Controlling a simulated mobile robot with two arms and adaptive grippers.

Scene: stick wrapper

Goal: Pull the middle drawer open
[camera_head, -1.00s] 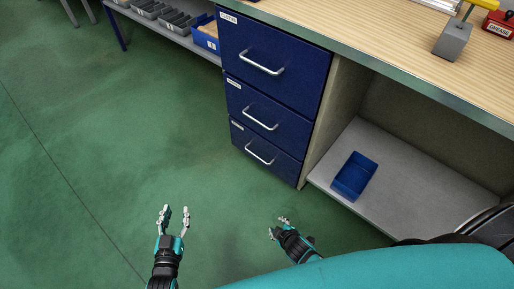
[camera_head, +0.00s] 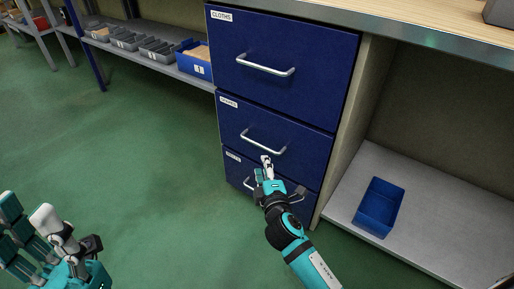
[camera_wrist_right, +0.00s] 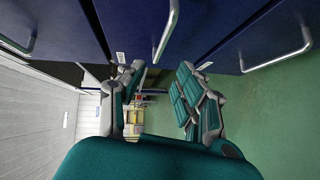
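The blue middle drawer (camera_head: 296,131) is shut, flush in a stack of three, with a silver bar handle (camera_head: 262,142). My left gripper (camera_head: 42,228) is at the lower left of the head view, open and empty, away from the drawers.
The top drawer (camera_head: 318,65) labelled cloths and the bottom drawer (camera_head: 236,172) are shut; my right arm partly hides the bottom one. A blue bin (camera_head: 379,207) stands on the grey shelf at right. The green floor at left (camera_head: 120,160) is clear.

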